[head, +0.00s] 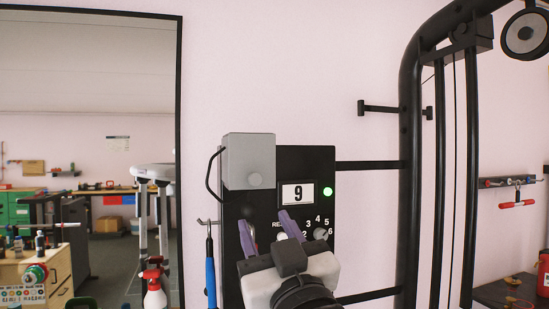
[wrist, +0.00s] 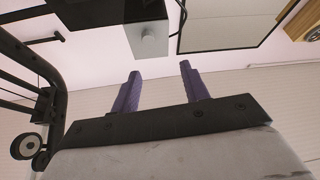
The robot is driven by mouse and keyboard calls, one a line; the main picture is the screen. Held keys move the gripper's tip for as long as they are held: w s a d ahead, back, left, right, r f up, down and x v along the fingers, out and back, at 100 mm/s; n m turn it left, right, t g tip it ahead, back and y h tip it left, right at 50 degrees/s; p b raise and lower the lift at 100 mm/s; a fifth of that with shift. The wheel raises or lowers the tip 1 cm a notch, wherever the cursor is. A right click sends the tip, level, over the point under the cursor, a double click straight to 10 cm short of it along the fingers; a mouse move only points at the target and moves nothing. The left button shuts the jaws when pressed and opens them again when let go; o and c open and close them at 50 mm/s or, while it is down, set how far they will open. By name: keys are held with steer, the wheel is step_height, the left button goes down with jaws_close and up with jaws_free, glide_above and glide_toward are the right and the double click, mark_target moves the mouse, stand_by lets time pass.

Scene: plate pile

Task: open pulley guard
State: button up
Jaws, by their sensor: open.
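A round pulley (head: 526,34) hangs at the top right of the black frame. My gripper (head: 266,226) has two purple fingers, open and empty, in front of the panel's lower part, below the cover.
The panel bears a display reading 9 (head: 298,195), a green light (head: 328,191) and a numbered dial (head: 320,235). A black upright frame (head: 409,180) with cables stands right. A large framed mirror or opening (head: 179,120) is left. A blue-handled tool (head: 210,270) hangs beside the panel.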

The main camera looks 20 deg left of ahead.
mark_target(256, 181)
steer(key=shift+g+h, duration=0.3)
steer(key=shift+g, duration=0.1)
steer(key=p+x, duration=0.2)
steer(key=x, duration=0.2)
steer(key=d+p+x, duration=0.1)
steer(key=x, duration=0.3)
steer(key=w+d+p+x, duration=0.1)
steer(key=p+x, duration=0.1)
steer(key=x, duration=0.2)
steer(key=shift+w+r+p, duration=0.15)
steer(key=shift+r+p, duration=0.15)
steer(key=shift+w+a+r, duration=0.1)
steer(key=shift+w+a, duration=0.35)
steer(key=shift+w, duration=0.1)
steer(key=shift+c, duration=0.3)
jaws_close()
